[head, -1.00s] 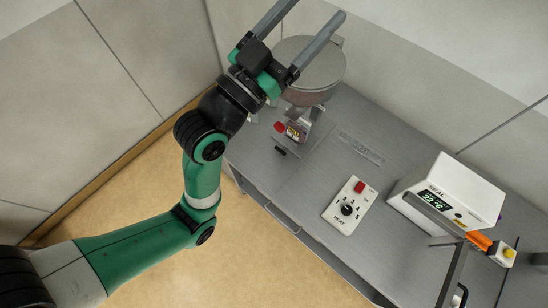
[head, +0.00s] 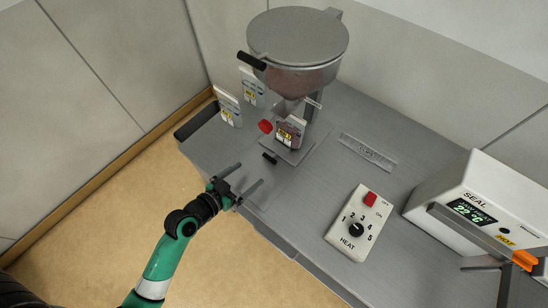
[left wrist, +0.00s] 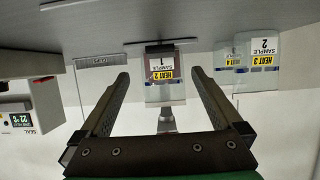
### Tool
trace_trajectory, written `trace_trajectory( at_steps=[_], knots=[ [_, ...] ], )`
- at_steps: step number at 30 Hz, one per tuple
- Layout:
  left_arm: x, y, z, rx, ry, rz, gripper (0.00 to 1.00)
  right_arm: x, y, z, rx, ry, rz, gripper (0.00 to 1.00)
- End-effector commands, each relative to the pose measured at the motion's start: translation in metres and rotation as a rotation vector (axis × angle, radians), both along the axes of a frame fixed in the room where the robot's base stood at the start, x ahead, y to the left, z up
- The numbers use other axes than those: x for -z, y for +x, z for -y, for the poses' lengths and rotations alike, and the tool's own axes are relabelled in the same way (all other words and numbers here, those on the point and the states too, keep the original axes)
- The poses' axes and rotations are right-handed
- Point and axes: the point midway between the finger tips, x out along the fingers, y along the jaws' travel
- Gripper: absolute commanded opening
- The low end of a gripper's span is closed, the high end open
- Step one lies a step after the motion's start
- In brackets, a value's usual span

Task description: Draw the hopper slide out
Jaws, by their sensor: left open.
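The hopper (head: 297,45) stands at the back of the grey table, a round metal vessel with a lid and a dark handle on its left. A red knob (head: 265,126) shows below it on the left; I cannot tell how far the slide is in. A clear packet with a yellow label (head: 290,132) stands under the spout. My left gripper (head: 247,175) is open and empty at the table's front edge, in front of the packet and red knob. In the left wrist view the packet (left wrist: 165,76) shows beyond and between the open fingers. My right gripper is not in view.
Two more labelled packets (head: 228,107) stand left of the hopper. A small black block (head: 270,158) lies in front of the spout. A heat dial panel (head: 352,222) and a white sealing machine (head: 465,207) stand to the right. The table between is mostly clear.

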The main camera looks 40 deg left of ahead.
Motion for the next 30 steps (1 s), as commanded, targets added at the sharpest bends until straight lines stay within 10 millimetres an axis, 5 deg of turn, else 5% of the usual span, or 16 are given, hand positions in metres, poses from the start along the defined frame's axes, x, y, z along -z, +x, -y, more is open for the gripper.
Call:
trace_trajectory(
  at_steps=[8,21,30],
  knots=[
    [0.006,0.013,-0.001,0.001,0.000,-0.001,1.00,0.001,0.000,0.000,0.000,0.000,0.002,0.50],
    [0.040,0.095,-0.010,0.000,0.001,0.000,1.00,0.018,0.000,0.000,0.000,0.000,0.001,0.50],
    [0.044,0.107,-0.012,-0.001,0.000,-0.001,1.00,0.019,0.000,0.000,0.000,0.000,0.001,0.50]
  ],
)
